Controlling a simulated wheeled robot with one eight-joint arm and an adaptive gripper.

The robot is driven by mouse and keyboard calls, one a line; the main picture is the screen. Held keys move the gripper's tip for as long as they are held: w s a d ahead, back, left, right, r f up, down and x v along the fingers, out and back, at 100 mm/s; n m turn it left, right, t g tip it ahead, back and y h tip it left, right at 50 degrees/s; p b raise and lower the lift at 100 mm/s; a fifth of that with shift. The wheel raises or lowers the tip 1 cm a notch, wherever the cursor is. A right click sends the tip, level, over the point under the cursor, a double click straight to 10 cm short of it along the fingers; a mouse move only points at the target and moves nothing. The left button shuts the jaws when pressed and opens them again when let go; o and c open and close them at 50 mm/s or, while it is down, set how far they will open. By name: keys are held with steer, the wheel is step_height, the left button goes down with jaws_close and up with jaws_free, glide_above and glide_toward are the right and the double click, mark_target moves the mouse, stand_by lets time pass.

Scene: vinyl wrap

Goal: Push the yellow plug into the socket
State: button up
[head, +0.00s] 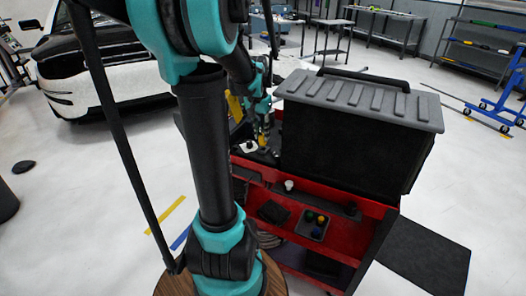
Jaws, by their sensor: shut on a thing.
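My gripper (263,128) points down over the left part of the red cart's top, small and partly hidden behind my own arm. It is shut on the yellow plug (263,141), of which only a small yellow part shows below the fingers. A small white piece with a dark middle (248,147) lies on the dark surface just left of the plug. I cannot tell whether it is the socket, or whether the plug touches anything.
A black case with a grey ribbed lid (362,95) stands close right of my gripper on the red cart (345,235). A lower shelf holds a small tray (313,225) of coloured pieces, a dark block (273,212) and a white piece (289,185). A white car (105,70) stands left.

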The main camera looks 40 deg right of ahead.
steer(key=shift+f, duration=0.95)
stand_by(1.5)
steer(key=o, duration=1)
steer(key=shift+r, duration=0.1)
steer(key=r, duration=0.4)
steer(key=a+r, duration=0.1)
steer(key=r, duration=0.6)
steer(key=shift+a+r, duration=0.2)
steer(key=shift+r, duration=0.2)
